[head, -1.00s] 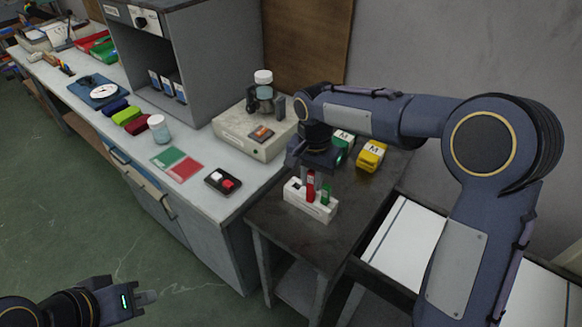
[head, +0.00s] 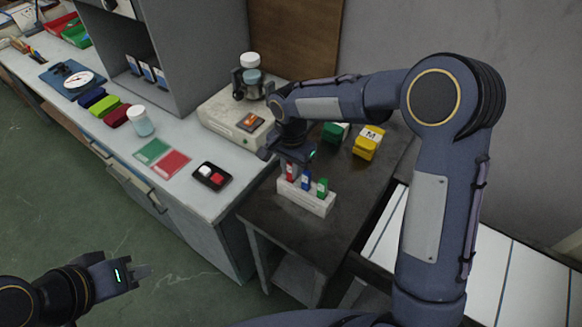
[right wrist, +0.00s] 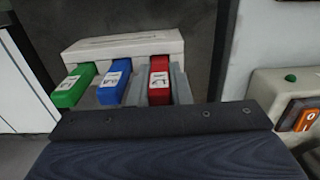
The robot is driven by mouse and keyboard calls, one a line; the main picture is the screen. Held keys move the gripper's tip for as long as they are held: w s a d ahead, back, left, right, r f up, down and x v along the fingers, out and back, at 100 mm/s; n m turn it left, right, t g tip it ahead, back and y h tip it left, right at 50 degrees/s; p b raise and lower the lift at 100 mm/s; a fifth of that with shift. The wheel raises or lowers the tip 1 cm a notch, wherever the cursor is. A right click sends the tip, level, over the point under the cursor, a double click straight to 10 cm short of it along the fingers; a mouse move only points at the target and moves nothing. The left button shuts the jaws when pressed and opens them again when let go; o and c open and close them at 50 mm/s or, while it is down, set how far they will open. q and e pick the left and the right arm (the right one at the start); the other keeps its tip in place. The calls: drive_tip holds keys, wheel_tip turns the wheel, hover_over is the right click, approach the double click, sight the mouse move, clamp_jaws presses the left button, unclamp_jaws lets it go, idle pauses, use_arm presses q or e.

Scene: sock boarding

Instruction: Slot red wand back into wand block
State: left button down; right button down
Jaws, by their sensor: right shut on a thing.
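The white wand block (head: 318,207) stands on the dark side table; the right wrist view shows it too (right wrist: 125,47). The red wand (head: 290,173) is upright at the block's left end in the head view, and my right gripper (head: 291,165) is shut on it from above. In the right wrist view the red wand (right wrist: 159,80) lies between the grey fingers, its lower end at the block. I cannot tell how deep it sits. The blue wand (head: 305,181) and green wand (head: 322,188) stand in the block beside it. My left gripper (head: 140,272) is empty, low at left.
A green box (head: 335,132) and a yellow box (head: 368,142) stand behind the block. A beige machine (head: 235,125) with an orange switch is close to my right gripper. A black tray with red and white buttons (head: 212,176) lies on the grey bench. The table's front is clear.

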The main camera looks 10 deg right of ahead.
drive_tip(key=shift+f, duration=0.25)
drive_tip(key=shift+f, duration=0.15)
drive_tip(key=c, duration=1.6)
unclamp_jaws()
wheel_tip(320, 180, up, 13)
drive_tip(key=shift+f, duration=0.2)
